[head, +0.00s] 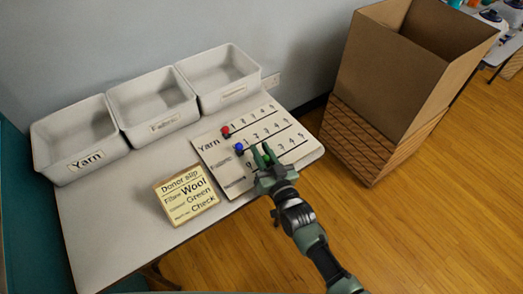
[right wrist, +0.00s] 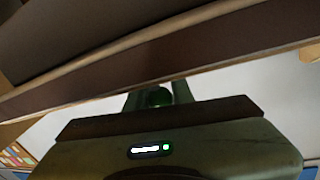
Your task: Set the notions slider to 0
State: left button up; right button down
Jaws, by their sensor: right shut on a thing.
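The slider board (head: 236,181) lies on the table with three numbered rows. The red knob (head: 226,131) is at the left end of the Yarn row, and the blue knob (head: 239,148) is at the left end of the second row. My right gripper (head: 264,156) is over the third, lowest row, a little right of its left end. It is shut on the green knob (right wrist: 160,97), seen between the fingers in the right wrist view. My left gripper is not in view.
Three white bins, Yarn (head: 88,165), a middle one (head: 158,129) and a right one (head: 236,93), stand along the wall. A tall cardboard box (head: 395,80) stands right of the table.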

aim_at(250, 167)
jog(key=shift+s, duration=0.1)
jog(key=s+a, duration=0.2)
jog(key=a, duration=0.1)
jog(key=shift+s+a+p, duration=0.25)
jog(key=shift+a+p, duration=0.05)
jog(key=shift+p, duration=0.05)
jog(key=shift+f, duration=0.1)
jog(key=c, duration=1.2)
grip_release()
jog(key=shift+a, duration=0.1)
jog(key=shift+s+d, duration=0.3)
jog(key=shift+s, duration=0.05)
jog(key=v, duration=0.7)
jog(key=shift+a, duration=0.1)
